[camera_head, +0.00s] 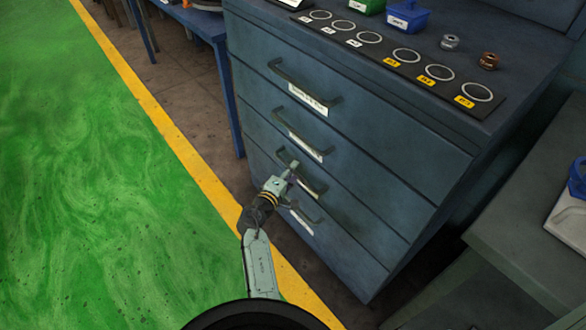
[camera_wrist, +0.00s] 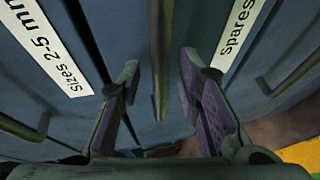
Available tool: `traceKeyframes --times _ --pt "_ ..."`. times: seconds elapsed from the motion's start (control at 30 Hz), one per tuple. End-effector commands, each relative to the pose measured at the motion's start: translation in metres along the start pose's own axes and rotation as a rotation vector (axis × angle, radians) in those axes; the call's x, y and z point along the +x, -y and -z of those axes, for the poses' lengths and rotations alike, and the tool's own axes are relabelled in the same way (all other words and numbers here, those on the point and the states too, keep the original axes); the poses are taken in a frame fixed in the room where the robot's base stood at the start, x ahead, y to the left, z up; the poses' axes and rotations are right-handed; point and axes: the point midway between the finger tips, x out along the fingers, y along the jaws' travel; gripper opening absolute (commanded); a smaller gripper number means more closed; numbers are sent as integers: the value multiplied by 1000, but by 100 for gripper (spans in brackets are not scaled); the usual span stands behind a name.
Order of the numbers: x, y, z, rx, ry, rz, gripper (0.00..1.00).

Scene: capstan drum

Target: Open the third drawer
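The dark blue cabinet has drawers stacked one above another, all looking closed. The third drawer (camera_head: 362,215) has a dark bar handle (camera_head: 310,183), partly hidden by my gripper (camera_head: 289,173). In the wrist view, my gripper (camera_wrist: 157,82) is open. A bar handle (camera_wrist: 159,55) runs between its two purple-padded fingers, with a gap on each side, so it is not gripped. A label reading "Sizes 2-5 mm" (camera_wrist: 50,45) shows on the left and a "Spares" label (camera_wrist: 240,25) on the right.
The cabinet top holds a blue bin (camera_head: 408,17), a black strip with rings (camera_head: 400,58) and two small metal parts. Other drawer handles lie above (camera_head: 300,85) and below (camera_head: 303,213). A grey bench (camera_head: 520,235) stands right. The green floor (camera_head: 90,190) at left is clear.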

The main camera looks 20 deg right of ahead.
Motion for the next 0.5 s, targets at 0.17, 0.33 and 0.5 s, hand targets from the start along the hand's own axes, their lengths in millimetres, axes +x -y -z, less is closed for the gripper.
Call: traceKeyframes --times 0.17,0.33,0.5 --pt "12 0 0 0 0 1 32" --pt "13 0 0 0 -1 1 32" --pt "13 0 0 0 -1 1 27"
